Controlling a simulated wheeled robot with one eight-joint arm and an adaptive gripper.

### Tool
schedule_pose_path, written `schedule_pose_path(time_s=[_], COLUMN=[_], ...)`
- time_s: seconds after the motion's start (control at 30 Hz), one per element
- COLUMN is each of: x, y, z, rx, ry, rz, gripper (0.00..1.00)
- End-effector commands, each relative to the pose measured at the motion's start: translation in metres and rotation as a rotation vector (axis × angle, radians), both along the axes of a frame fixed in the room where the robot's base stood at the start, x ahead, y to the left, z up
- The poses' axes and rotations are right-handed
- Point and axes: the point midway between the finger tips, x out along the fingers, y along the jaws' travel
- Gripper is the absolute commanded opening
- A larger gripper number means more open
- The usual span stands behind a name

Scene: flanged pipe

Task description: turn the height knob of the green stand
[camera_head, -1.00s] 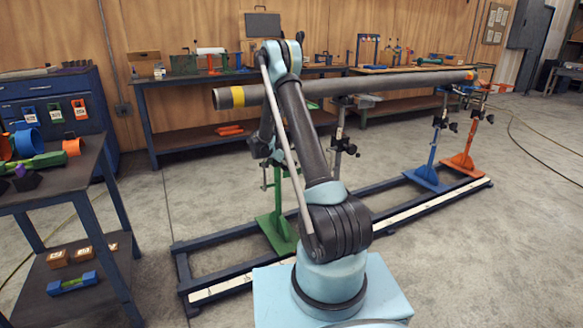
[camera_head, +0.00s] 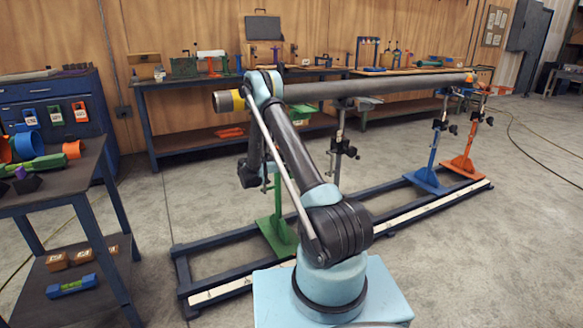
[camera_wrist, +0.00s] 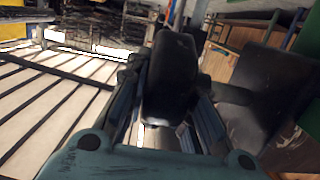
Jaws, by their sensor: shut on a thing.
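The green stand (camera_head: 278,228) stands on the dark blue floor rail, towards its left end. Its upper part is largely hidden behind my arm. My gripper (camera_head: 250,173) is at the upper part of this stand, below the left end of the long grey pipe (camera_head: 380,85). In the wrist view, my gripper (camera_wrist: 168,90) is shut on a black, rounded knob (camera_wrist: 170,75) that sits between its two fingers. The head view does not show the knob clearly, and its turn angle cannot be read.
A blue stand (camera_head: 427,178) and an orange stand (camera_head: 463,163) are on the right of the rail (camera_head: 225,237). A dark bare-metal stand post (camera_head: 338,140) is nearer the middle. A side table (camera_head: 60,182) is at the left. Open floor lies at the right.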

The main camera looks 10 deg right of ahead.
Motion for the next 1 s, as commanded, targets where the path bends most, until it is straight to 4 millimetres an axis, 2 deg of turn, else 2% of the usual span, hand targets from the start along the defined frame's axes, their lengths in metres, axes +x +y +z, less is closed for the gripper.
schedule_pose_path(time_s=[0.53, 0.57, 0.63, 0.67, 1.0], x=[0.0028, 0.0027, 0.0024, 0.0021, 0.0006], y=[0.0041, 0.0042, 0.0040, 0.0038, 0.0034], z=[0.0005, 0.0005, 0.0005, 0.0005, 0.0008], rx=[-0.029, -0.029, -0.029, -0.029, -0.029], ry=[-0.011, -0.011, -0.011, -0.011, -0.010], rz=[0.009, 0.009, 0.008, 0.008, 0.004], gripper=[0.00, 0.25, 0.41, 0.43, 0.43])
